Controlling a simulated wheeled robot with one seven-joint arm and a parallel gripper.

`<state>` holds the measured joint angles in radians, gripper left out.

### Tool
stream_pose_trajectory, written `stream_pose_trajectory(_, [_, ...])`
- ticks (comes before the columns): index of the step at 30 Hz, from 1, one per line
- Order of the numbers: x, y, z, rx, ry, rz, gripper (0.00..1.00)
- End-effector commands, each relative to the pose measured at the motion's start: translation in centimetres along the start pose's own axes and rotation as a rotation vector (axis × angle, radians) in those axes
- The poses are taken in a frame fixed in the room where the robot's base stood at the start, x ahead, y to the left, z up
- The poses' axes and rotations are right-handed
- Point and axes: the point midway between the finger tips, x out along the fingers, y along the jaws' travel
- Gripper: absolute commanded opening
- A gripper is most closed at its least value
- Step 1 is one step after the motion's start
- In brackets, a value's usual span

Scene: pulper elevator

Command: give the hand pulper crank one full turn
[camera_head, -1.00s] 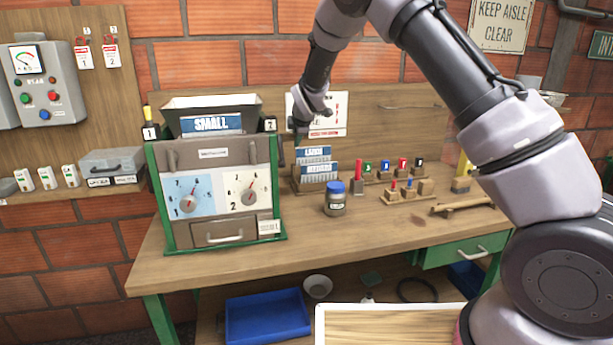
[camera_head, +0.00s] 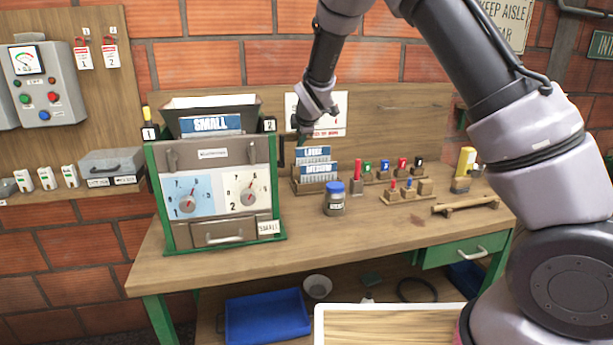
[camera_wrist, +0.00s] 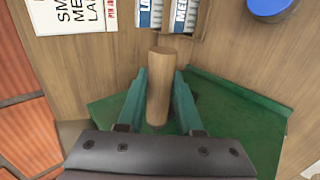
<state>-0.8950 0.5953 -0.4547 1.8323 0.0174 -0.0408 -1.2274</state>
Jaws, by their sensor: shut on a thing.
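The hand pulper (camera_head: 232,153) is a box with a green frame, a dark hopper and a "SMALL" sign, standing on the left of the bench. Its dark crank arm (camera_head: 281,151) shows at the machine's right side. My gripper (camera_head: 301,137) is just right of the machine, pointing down. In the wrist view the crank's wooden handle (camera_wrist: 160,75) stands between the two green fingers of my gripper (camera_wrist: 160,80), which is shut on it. In the head view the handle is too small and covered to make out.
Size cards (camera_head: 316,165) stand close to the right of my gripper. A blue-lidded jar (camera_head: 335,203) is in front of them. Several colored blocks (camera_head: 385,170) and a wooden stand (camera_head: 468,203) are farther right. The front of the bench (camera_head: 350,240) is clear.

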Motion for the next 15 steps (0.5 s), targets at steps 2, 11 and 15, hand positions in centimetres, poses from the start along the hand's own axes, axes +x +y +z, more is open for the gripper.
stream_pose_trajectory(2, [-0.1,-0.7,-0.5,-0.003,0.004,-0.009,0.0])
stream_pose_trajectory(11, [-0.2,-1.3,-0.8,-0.006,0.007,-0.014,0.0])
stream_pose_trajectory(15, [-0.9,-2.8,-1.1,-0.008,0.009,-0.015,0.0])
